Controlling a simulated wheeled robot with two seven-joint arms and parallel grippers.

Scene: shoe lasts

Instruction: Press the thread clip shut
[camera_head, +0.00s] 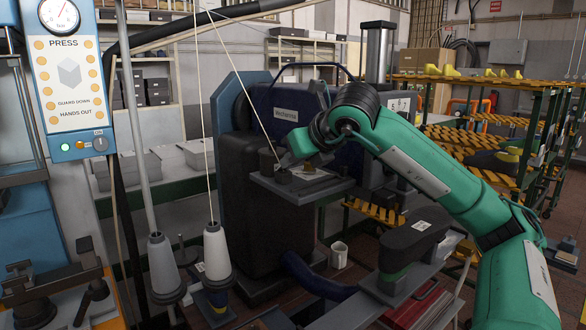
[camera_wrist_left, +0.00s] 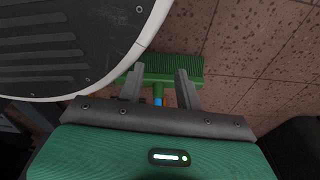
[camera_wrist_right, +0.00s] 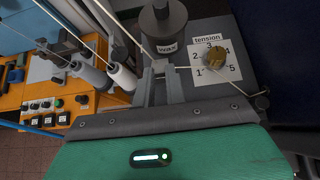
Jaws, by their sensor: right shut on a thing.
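My right gripper (camera_wrist_right: 160,72) is shut on a small pale piece (camera_wrist_right: 162,65), which looks like the thread clip, at the edge of a grey plate (camera_wrist_right: 205,95). The fingers cover most of it, and whether the clip itself is closed cannot be told. White thread (camera_wrist_right: 130,38) runs down to this spot from the upper left. In the head view my right gripper (camera_head: 287,160) is over the small plate on the dark machine, its fingers hard to see.
A dark wax pot (camera_wrist_right: 163,25) stands just beyond the right fingertips. A tension dial (camera_wrist_right: 214,57) on a numbered card is close on their right. Thread cones (camera_head: 216,255) stand lower left in the head view. A white mug (camera_head: 339,254) sits below the plate.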

